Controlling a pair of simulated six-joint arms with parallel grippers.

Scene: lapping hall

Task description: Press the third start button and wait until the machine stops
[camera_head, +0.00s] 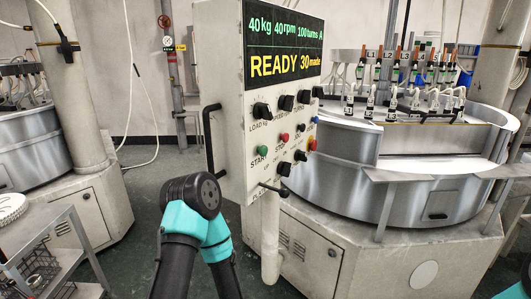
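The control panel (233,60) stands in the middle, turned at an angle. Its display (285,45) reads 40kg, 40rpm, 100turns A, and READY 30made in yellow. The lapping machine (340,192) with a round metal tub stands behind the panel; I cannot tell motion from one frame. Neither gripper shows.
A teal and black bent arm part of mine is below the panel. Black knobs (262,109), a blue button (314,119) and an orange-red one (313,145) surround the buttons. A black handle (209,143) juts left. Another machine (35,145) and a metal cart (45,222) stand left.

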